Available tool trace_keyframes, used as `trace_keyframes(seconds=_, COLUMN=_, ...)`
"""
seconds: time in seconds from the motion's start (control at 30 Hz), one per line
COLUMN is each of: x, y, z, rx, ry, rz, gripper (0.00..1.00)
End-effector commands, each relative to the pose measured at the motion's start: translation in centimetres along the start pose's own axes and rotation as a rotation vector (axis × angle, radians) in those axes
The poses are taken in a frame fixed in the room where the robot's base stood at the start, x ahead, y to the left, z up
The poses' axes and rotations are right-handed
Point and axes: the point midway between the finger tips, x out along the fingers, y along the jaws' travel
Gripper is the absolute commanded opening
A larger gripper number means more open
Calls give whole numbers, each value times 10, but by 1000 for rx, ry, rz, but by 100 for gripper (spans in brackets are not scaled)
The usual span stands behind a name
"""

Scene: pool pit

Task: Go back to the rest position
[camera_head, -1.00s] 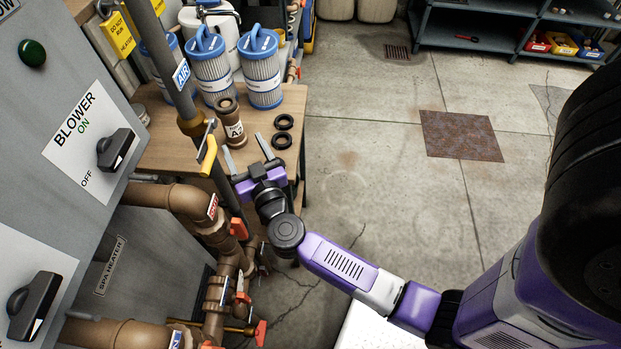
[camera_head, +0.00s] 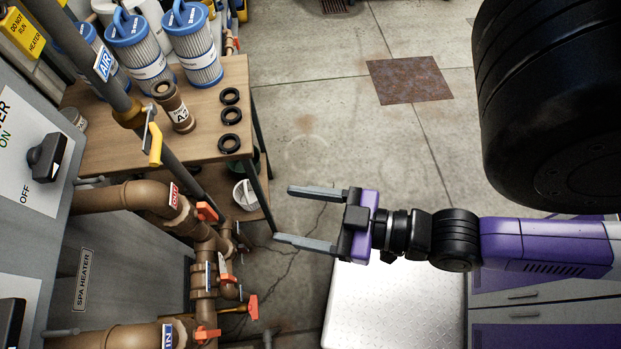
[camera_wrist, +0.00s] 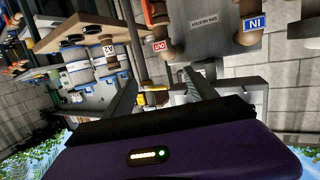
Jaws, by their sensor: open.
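My gripper (camera_head: 312,217) is open and empty in the head view. Its two grey fingers point left, toward the wooden table and the pipes, and it hangs over the floor to the right of the table, touching nothing. In the wrist view my gripper (camera_wrist: 160,97) shows both fingers spread apart with nothing between them. My purple and black arm stretches to the right from it, above a white platform.
Brown pipes (camera_head: 135,197) with orange valve handles stand below left. A rusty floor plate (camera_head: 409,80) lies on open concrete.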

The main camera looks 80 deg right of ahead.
Motion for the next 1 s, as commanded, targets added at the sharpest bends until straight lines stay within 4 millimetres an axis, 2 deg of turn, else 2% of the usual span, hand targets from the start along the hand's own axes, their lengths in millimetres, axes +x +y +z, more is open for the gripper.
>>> trace_keyframes(seconds=0.1, x=-18, y=-5, z=-3, rx=-4, ry=-52, rz=-28, gripper=66)
trace_keyframes(seconds=0.23, x=-25, y=-7, z=-4, rx=-4, ry=-74, rz=-39, gripper=66)
trace_keyframes(seconds=0.5, x=-25, y=-7, z=-4, rx=-3, ry=-74, rz=-39, gripper=66)
trace_keyframes(seconds=0.73, x=-20, y=-7, z=18, rx=-3, ry=-74, rz=-39, gripper=66)
trace_keyframes(seconds=1.0, x=-21, y=-7, z=15, rx=-3, ry=-73, rz=-39, gripper=66)
